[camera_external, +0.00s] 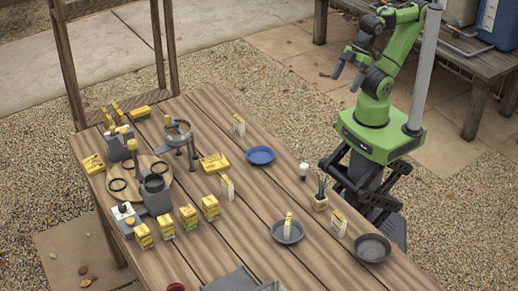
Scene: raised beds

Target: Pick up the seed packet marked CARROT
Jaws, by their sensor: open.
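Several small upright packets stand on the wooden table (215,256). My gripper (347,74) is open and empty, raised beyond the table's far right edge, well away from the packets.
A blue plate (260,155), a dark bowl (372,247) and a potted plant (320,196) occupy the right side.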

